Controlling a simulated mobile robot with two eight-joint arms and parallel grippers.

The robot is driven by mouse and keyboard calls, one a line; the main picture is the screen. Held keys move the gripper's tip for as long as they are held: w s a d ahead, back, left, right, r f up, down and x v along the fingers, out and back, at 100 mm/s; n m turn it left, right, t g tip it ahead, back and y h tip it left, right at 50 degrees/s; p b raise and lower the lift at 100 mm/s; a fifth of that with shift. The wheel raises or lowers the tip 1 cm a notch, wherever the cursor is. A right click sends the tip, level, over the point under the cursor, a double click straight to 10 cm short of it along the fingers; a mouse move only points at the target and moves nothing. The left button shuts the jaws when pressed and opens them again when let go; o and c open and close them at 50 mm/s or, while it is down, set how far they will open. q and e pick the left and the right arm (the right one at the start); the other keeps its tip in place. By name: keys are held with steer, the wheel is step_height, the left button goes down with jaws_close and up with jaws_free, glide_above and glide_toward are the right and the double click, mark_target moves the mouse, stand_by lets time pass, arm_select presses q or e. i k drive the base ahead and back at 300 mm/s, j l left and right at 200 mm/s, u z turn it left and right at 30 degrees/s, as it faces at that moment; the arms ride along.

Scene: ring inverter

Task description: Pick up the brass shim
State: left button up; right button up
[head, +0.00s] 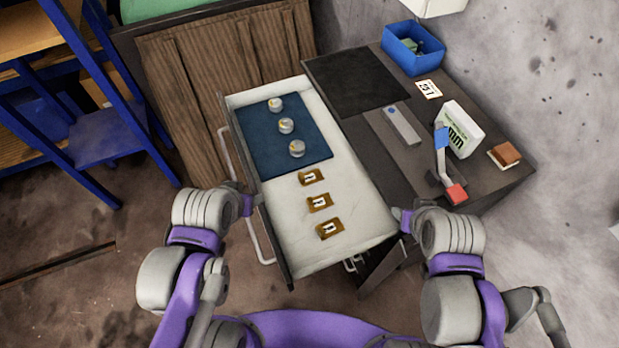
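Three small flat brass-coloured pieces, each with a white mark, lie in a row on the pale floor of the open drawer (352,198): a far one (304,180), a middle one (312,206) and a near one (322,232). I cannot tell which of them is the brass shim. My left gripper (249,205) is by the drawer's left edge, apart from the pieces. My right gripper (404,220) is by the drawer's right edge, also apart from them. The fingers of both are too small and hidden to show open or shut.
Three round metal parts (286,126) sit on a dark blue mat (262,150) in the drawer's far half.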

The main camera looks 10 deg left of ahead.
mark_target(311, 177)
steer(key=l+u, duration=0.1)
steer(key=l, duration=0.35)
steer(key=k+l+u, duration=0.1)
steer(key=l, duration=0.35)
steer(key=l+u, duration=0.1)
steer(key=l, duration=0.35)
steer(key=k+l+u, duration=0.1)
steer(key=l, duration=0.35)
steer(key=k+l+u, duration=0.1)
steer(key=l, duration=0.35)
